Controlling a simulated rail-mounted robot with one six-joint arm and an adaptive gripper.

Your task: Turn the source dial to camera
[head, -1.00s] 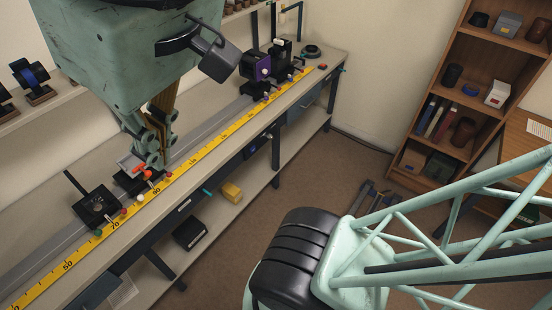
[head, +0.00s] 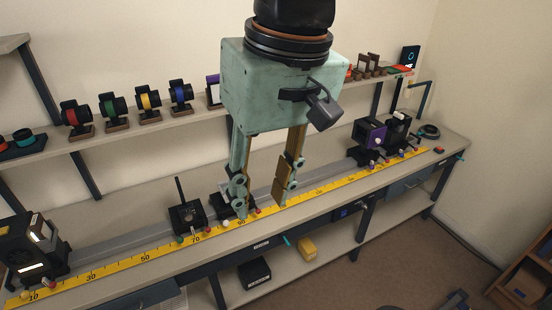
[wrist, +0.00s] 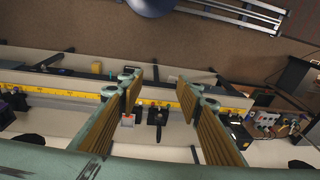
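My gripper (head: 261,208) hangs over the middle of the rail in the head view. Its two fingers are spread apart with nothing between them. The wrist view also shows the open fingers (wrist: 161,112), with small rail carriages (wrist: 157,117) beyond them. A black unit with lit windows (head: 36,252) stands at the rail's left end. A small dark panel with a blue patch (head: 347,211) is on the bench front, right of my gripper. I cannot make out a source dial or any camera marking. One carriage (head: 228,204) is partly hidden behind my left finger.
A yellow scale (head: 130,264) runs along the bench's front. A black carriage with a post (head: 187,216) is left of my gripper; a purple-faced unit (head: 370,138) is at the right. Coloured lens holders (head: 145,98) line the shelf behind.

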